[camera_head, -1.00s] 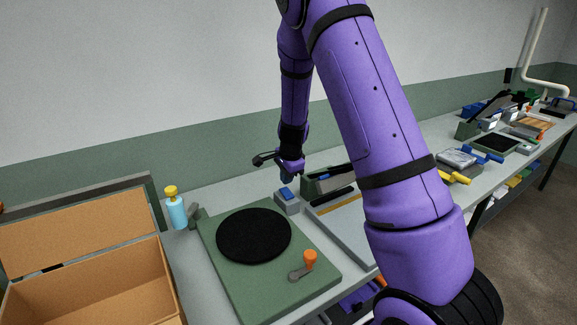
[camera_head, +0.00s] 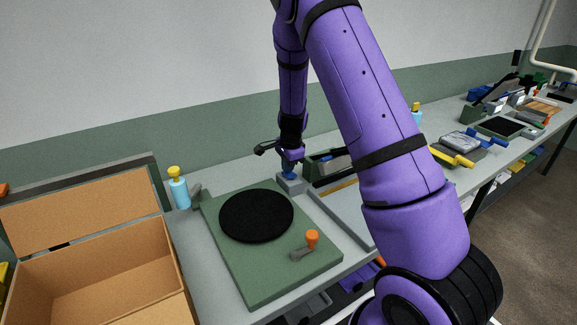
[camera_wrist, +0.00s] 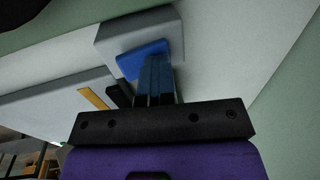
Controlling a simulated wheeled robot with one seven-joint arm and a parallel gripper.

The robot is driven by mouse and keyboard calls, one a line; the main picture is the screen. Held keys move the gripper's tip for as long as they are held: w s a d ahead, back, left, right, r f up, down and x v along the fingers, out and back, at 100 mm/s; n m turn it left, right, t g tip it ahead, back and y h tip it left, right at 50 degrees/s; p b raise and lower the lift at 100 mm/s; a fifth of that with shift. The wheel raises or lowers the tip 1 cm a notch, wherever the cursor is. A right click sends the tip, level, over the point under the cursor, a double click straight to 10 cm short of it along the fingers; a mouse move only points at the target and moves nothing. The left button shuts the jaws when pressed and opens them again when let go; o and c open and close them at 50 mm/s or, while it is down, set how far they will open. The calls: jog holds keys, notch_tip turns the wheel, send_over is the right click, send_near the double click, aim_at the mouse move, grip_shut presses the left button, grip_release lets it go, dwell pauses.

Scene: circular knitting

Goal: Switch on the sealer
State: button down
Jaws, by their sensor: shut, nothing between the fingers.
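The sealer (camera_head: 340,206) is a grey-green bench device with a dark arm, partly hidden behind my arm. A small grey box (camera_head: 291,187) with a blue rocker switch stands at its left end. In the wrist view the blue switch (camera_wrist: 141,58) lies on the grey box top (camera_wrist: 150,27). My gripper (camera_head: 289,176) points down over the box. In the wrist view its shut, empty fingers (camera_wrist: 154,62) reach onto the blue switch and cover part of it. They appear to touch it, but exact contact is hard to tell.
A green board (camera_head: 275,270) with a black disc (camera_head: 256,215) and an orange-knobbed crank (camera_head: 312,238) lies in front. A blue bottle (camera_head: 179,192) and an open cardboard box (camera_head: 110,275) are on the left. More tools stand along the bench to the right.

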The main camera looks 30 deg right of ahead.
jog(key=shift+s+f, duration=0.1)
jog(key=shift+s, duration=0.8)
jog(key=shift+r, duration=0.2)
